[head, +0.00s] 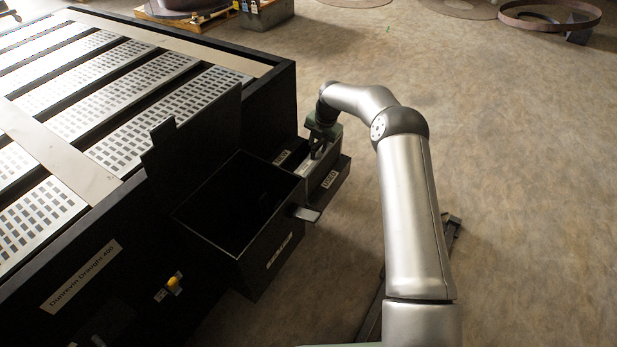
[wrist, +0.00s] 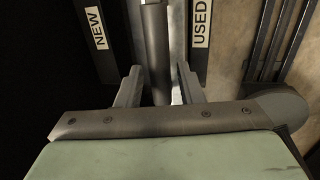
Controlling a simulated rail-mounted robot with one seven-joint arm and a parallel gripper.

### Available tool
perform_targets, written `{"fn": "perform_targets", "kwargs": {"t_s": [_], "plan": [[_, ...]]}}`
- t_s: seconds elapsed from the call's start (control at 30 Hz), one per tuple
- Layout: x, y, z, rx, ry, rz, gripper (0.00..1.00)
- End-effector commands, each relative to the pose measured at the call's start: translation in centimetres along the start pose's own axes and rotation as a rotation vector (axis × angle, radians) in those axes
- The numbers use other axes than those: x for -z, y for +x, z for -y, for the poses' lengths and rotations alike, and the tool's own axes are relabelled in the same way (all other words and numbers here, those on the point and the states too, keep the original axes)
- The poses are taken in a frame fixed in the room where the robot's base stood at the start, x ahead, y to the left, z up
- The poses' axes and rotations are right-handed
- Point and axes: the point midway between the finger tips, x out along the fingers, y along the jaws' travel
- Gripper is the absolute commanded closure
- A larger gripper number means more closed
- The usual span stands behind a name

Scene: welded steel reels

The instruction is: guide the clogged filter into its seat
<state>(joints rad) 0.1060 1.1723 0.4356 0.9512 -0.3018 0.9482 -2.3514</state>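The clogged filter (head: 316,167) looks like a narrow grey block by the bins beside the black table. My gripper (head: 318,150) points down at its top. In the wrist view, the fingers of my gripper (wrist: 162,88) stand part-way apart, one on each side of the filter's grey bar (wrist: 154,50), and appear closed on it. The bar lies between the NEW label (wrist: 95,27) on the left and the USED label (wrist: 202,23) on the right. The filter's lower part and its seat are hidden, so I cannot tell how deep it sits.
An open black drawer (head: 213,251) with a dark inside and a protruding handle (head: 306,214) stands just left of the bins. The slatted table (head: 70,160) fills the left side. The floor on the right is mostly clear.

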Motion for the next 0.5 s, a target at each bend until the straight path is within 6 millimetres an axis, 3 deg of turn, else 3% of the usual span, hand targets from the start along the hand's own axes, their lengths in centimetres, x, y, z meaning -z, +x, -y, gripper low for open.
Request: {"fn": "perform_targets", "kwargs": {"t_s": [0.5], "plan": [[0.0, -1.5, 0.0, 0.000, 0.000, 0.000, 0.66]]}}
